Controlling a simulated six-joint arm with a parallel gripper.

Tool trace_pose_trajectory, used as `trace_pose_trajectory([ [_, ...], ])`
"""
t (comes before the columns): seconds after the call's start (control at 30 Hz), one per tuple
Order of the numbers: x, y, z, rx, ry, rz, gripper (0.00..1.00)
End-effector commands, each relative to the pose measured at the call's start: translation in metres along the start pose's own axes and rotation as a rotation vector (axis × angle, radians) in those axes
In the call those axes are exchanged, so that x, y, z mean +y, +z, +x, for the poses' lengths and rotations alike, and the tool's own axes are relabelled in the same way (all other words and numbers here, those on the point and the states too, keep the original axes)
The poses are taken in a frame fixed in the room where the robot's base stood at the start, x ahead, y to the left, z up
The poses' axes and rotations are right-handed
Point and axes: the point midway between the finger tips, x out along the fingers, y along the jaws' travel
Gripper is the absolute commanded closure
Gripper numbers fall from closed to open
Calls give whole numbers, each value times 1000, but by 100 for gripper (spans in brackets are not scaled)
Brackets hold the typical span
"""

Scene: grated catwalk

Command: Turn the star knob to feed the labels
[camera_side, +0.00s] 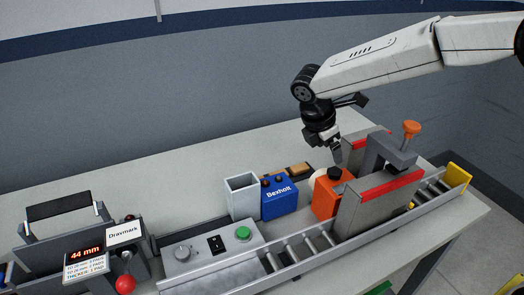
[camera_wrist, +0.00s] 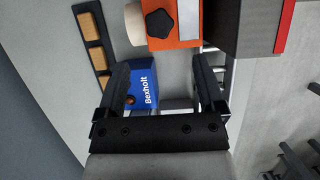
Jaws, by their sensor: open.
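The star knob (camera_side: 334,172) is black and sits on top of the orange box (camera_side: 323,201). In the wrist view the knob (camera_wrist: 161,24) shows its five-lobed top near the upper edge. A cream roll (camera_wrist: 134,24), likely the labels, sits at the side of the orange box; part of it is hidden. My gripper (camera_side: 336,154) is open and empty, above and close to the knob in the side view. In the wrist view its fingers (camera_wrist: 163,78) stand apart, below the knob in the picture, with nothing between them. I see no contact with the knob.
A blue Bexholt box (camera_side: 279,197) and an open grey bin (camera_side: 242,196) stand left of the orange box. A grey arch with red strips (camera_side: 379,190) and an orange handle (camera_side: 410,129) rises close right. A roller conveyor (camera_side: 318,241) runs along the front.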

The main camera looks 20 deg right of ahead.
Motion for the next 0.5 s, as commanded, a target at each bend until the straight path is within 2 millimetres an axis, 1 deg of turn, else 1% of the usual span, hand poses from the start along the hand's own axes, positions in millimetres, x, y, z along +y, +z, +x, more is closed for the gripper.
trace_pose_trajectory([
  [0.27,1,0,3,-2,-2,-5,12],
  [0.37,1,0,7,-2,-2,-5,12],
  [0.5,1,0,18,-3,-3,-4,12],
])
